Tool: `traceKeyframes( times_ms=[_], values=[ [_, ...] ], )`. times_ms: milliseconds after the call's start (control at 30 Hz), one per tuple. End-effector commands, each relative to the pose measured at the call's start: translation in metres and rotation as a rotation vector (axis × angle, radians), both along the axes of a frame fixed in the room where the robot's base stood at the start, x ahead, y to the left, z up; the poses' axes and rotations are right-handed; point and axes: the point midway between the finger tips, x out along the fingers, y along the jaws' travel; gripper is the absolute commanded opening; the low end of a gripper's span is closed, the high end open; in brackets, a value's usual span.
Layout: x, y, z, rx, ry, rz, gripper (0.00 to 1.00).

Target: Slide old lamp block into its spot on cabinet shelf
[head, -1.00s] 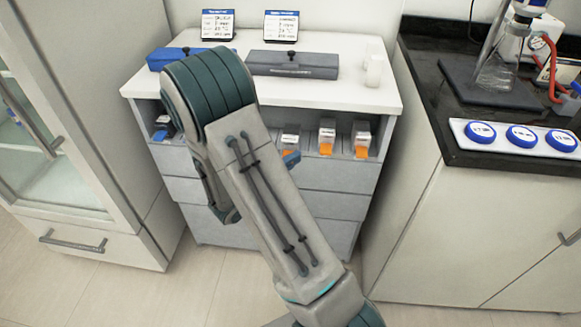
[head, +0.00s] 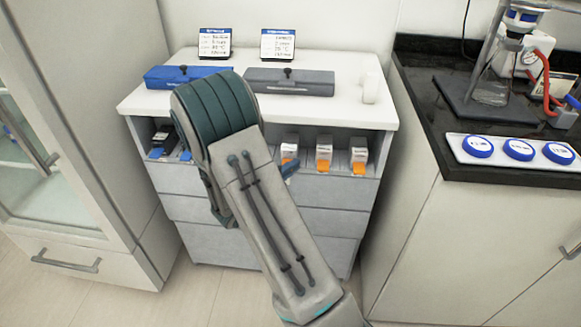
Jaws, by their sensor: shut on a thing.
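The cabinet shelf (head: 336,182) is an open bay under the white top, in the middle of the head view. Several white-and-orange blocks (head: 324,157) stand in a row in its right half. Dark and blue items (head: 161,140) stand at its left end. My arm crosses in front of the shelf and hides its middle. My gripper is hidden behind my arm, so its jaws do not show. I cannot make out the old lamp block.
A blue case (head: 187,77), a grey case (head: 289,84), a white cylinder (head: 370,88) and two label cards (head: 278,44) stand on the cabinet top. A glass-door cabinet (head: 65,200) is at left. A black counter (head: 500,165) with glassware is at right. Closed drawers lie below the shelf.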

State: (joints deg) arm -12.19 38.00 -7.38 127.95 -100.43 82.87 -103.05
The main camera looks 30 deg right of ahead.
Motion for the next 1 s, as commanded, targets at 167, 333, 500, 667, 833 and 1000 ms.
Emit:
traceKeyframes(
  times_ms=[167, 333, 500, 667, 833, 1000],
  values=[
    [0.000, 0.000, 0.000, -0.001, -0.001, 0.000, 0.00],
    [0.000, 0.000, 0.000, -0.001, -0.001, 0.000, 0.33],
    [0.000, 0.000, 0.000, -0.001, -0.001, 0.000, 0.33],
    [-0.001, 0.005, 0.000, 0.000, 0.000, 0.001, 0.33],
    [-0.009, 0.030, 0.001, 0.001, 0.001, 0.006, 0.33],
    [-0.021, 0.068, 0.002, 0.000, 0.001, 0.006, 0.33]
  ],
)
